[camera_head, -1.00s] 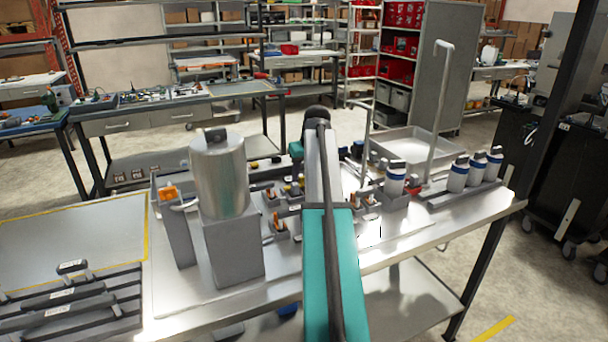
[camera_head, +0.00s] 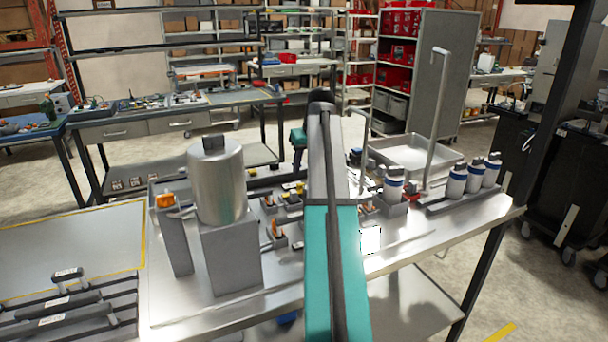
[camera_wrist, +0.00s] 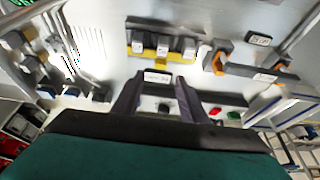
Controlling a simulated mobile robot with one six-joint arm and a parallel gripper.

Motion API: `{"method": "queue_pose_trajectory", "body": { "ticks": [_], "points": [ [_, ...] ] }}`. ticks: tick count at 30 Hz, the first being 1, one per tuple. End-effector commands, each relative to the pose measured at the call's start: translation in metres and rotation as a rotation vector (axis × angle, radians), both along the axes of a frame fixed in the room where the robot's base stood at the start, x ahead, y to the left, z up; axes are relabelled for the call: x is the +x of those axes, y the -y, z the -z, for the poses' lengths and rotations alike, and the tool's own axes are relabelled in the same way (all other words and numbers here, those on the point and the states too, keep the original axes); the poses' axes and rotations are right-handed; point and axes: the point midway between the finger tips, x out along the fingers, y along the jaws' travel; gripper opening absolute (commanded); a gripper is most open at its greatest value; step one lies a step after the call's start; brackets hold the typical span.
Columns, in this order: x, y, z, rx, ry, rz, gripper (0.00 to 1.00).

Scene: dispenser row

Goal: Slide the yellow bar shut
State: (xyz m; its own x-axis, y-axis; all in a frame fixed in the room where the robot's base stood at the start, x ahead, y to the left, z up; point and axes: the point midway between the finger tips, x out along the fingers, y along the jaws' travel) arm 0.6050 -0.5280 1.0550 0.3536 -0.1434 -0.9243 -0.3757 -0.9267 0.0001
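The yellow bar (camera_wrist: 174,60) shows in the wrist view as a strip along the base of a grey unit with several white-labelled blocks (camera_wrist: 163,47). The blocks cover parts of the bar. My gripper (camera_wrist: 159,82) is open, its two dark fingers apart and pointing toward the unit. A dark piece with a white label (camera_wrist: 157,76) shows between the fingertips; I cannot tell whether they touch it. In the head view my arm hides the gripper, and I cannot make out the bar for certain.
A metal cylinder (camera_head: 218,185) on a grey block stands left of my arm. Blue-banded bottles (camera_head: 456,182) and a tall bent pipe (camera_head: 440,110) stand to the right. Small orange-marked fixtures (camera_head: 277,230) sit beside my arm. The bench top (camera_head: 420,235) is clear at the front right.

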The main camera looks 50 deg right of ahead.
Motion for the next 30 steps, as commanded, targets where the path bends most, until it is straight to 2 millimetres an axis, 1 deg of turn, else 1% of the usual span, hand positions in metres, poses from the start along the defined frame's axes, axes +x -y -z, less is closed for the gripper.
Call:
{"method": "queue_pose_trajectory", "body": {
  "ticks": [1, 6, 12, 18, 30],
  "points": [
    [-0.003, 0.000, -0.008, -0.002, 0.002, 0.000, 0.39],
    [-0.011, -0.004, -0.029, -0.002, 0.002, 0.000, 0.39],
    [-0.018, -0.007, -0.047, -0.002, 0.002, 0.000, 0.39],
    [-0.021, -0.008, -0.053, 0.000, 0.000, 0.000, 0.39],
    [-0.021, -0.008, -0.053, 0.000, 0.000, 0.000, 0.39]
  ]
}}
